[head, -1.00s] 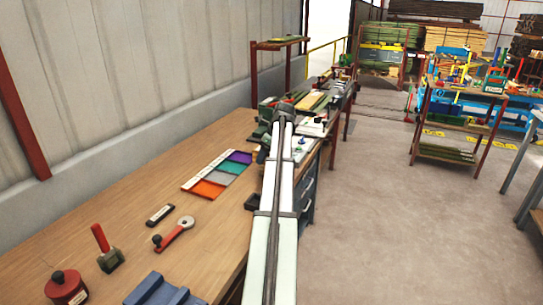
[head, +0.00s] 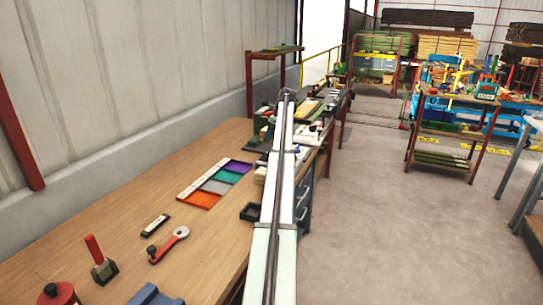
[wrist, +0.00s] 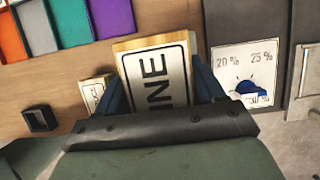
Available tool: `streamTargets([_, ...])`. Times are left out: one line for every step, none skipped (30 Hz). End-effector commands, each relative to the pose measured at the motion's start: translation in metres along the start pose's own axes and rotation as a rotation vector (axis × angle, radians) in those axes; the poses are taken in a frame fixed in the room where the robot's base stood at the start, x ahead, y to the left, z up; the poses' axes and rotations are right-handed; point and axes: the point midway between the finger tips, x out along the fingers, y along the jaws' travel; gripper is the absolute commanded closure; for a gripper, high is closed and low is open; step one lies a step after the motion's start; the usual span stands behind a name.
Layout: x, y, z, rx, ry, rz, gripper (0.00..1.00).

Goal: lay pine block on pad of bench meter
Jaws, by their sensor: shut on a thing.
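In the wrist view, the pine block (wrist: 158,72) is a pale block with a framed label on which "INE" can be read. My gripper (wrist: 160,92) is shut on it, with a blue finger on each side. A white panel (wrist: 262,60) marked 20%, 25% and 30%, with a blue knob (wrist: 246,87), lies just right of the gripper. I cannot tell whether this panel belongs to the bench meter, and I cannot make out its pad. In the head view, my arm reaches along the bench and hides the gripper and block.
The tray with coloured compartments (head: 201,200) lies left of the arm. A small dark open box (head: 250,212) stands close beside the arm. A small labelled block (wrist: 95,92) lies left of the held block. A red-handled tool (head: 168,244) lies nearer on the bench.

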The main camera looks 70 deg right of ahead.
Motion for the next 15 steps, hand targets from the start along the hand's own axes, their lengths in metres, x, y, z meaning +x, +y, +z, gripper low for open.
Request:
streamTargets([0.007,0.001,-0.003,0.0,0.0,0.001,0.69])
streamTargets([0.011,0.001,-0.005,0.0,0.0,0.001,0.69])
streamTargets([0.017,0.001,-0.007,0.0,0.0,0.0,0.69])
streamTargets([0.021,0.001,-0.009,0.0,0.0,0.0,0.69])
streamTargets([0.026,0.001,-0.011,0.001,0.0,0.0,0.69])
streamTargets([0.033,0.001,-0.014,0.001,0.0,0.001,0.69])
streamTargets([0.037,0.001,-0.015,0.001,0.0,0.001,0.69])
streamTargets([0.04,0.001,-0.017,0.001,0.0,0.0,0.69])
streamTargets([0.043,0.001,-0.018,0.001,0.0,0.0,0.69])
streamTargets([0.045,0.001,-0.019,0.001,0.0,-0.001,0.69])
streamTargets([0.047,0.0,-0.02,0.001,-0.001,-0.001,0.69])
streamTargets([0.049,0.0,-0.02,0.001,-0.001,-0.002,0.69])
streamTargets([0.051,0.0,-0.021,0.001,-0.001,-0.001,0.69])
streamTargets([0.053,0.0,-0.022,0.001,-0.001,-0.001,0.69])
streamTargets([0.057,0.001,-0.024,0.001,0.0,-0.001,0.69])
